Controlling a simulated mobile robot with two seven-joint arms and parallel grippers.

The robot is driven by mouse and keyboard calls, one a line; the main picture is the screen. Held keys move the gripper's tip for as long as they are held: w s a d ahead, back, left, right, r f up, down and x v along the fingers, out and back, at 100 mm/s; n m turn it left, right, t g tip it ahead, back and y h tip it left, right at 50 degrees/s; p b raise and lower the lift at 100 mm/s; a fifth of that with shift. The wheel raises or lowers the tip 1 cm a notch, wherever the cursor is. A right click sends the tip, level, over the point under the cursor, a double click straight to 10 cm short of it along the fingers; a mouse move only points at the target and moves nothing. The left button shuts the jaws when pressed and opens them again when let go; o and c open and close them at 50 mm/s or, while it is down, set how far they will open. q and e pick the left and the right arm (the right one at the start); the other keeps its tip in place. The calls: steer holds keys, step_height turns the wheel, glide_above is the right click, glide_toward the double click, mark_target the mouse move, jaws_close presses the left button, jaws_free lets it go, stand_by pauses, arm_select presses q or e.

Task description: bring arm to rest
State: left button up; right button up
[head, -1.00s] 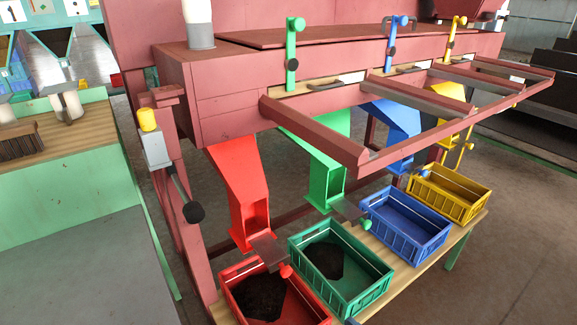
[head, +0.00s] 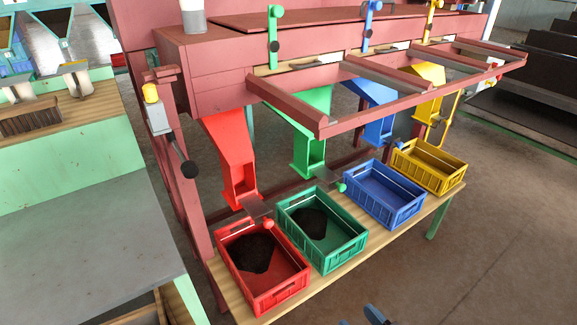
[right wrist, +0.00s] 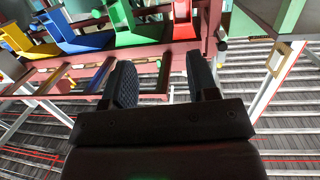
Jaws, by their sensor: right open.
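My right gripper (right wrist: 160,80) is open in the right wrist view, with two dark ridged fingers apart and nothing between them. The coloured chutes and a red frame lie beyond the fingers. In the head view only a small dark blue-grey piece, which seems to be part of my right gripper, shows at the bottom edge, in front of the bin table and clear of the bins. My left gripper is not in view.
A red bin (head: 297,290) and a green bin (head: 352,246) hold dark material. The blue bin (head: 402,215) and yellow bin (head: 440,183) look empty. The red machine (head: 215,80) stands behind. A green-edged bench (head: 90,235) is at left. Floor (head: 490,240) is free at right.

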arm_select(q)
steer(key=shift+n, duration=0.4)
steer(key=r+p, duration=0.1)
steer(key=p, duration=0.1)
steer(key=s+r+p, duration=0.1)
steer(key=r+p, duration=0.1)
steer(key=p, duration=0.1)
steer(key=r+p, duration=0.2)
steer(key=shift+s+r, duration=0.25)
arm_select(e)
steer(key=s+d+f+m+g+h, duration=0.1)
steer(key=s+d+m+g+h, duration=0.2)
steer(key=s+d+h, duration=0.4)
steer(key=s+d+m, duration=0.1)
steer(key=s+d, duration=0.5)
steer(key=s, duration=0.3)
steer(key=shift+d+f+h, duration=0.2)
steer(key=shift+d+h, duration=0.1)
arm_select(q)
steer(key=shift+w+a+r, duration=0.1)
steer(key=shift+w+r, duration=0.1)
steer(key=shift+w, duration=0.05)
